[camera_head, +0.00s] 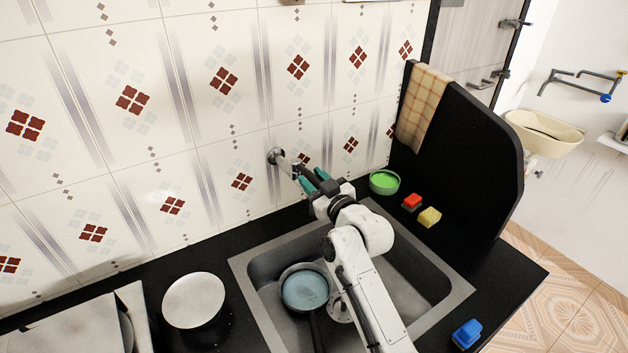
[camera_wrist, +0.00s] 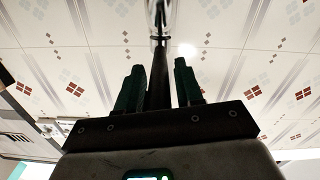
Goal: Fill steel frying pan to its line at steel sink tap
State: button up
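The frying pan (camera_head: 283,292) sits in the steel sink (camera_head: 262,268), left of my arm, with its dark handle toward the viewer. Pale blue water shows in it; I cannot make out a fill line. The tap (camera_head: 278,157) comes out of the tiled wall above the sink; my gripper and arm hide part of it. My gripper (camera_head: 312,179) is at the tap, its teal fingers on either side of it. In the wrist view my gripper (camera_wrist: 160,85) is open, with a dark bar of the tap (camera_wrist: 160,55) between the fingers and gaps beside it.
A white round pan (camera_head: 195,299) stands on the black counter left of the sink. A green bowl (camera_head: 384,181), a red sponge (camera_head: 412,202) and a yellow sponge (camera_head: 430,217) are at the right. A blue object (camera_head: 466,334) lies at the front right. A dark partition with a towel (camera_head: 422,108) stands beyond.

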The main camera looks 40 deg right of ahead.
jog(key=shift+o, duration=0.8)
jog(key=b+v, duration=0.2)
jog(key=v, duration=0.8)
jog(key=shift+s+b, duration=0.35)
jog(key=shift+a, duration=0.2)
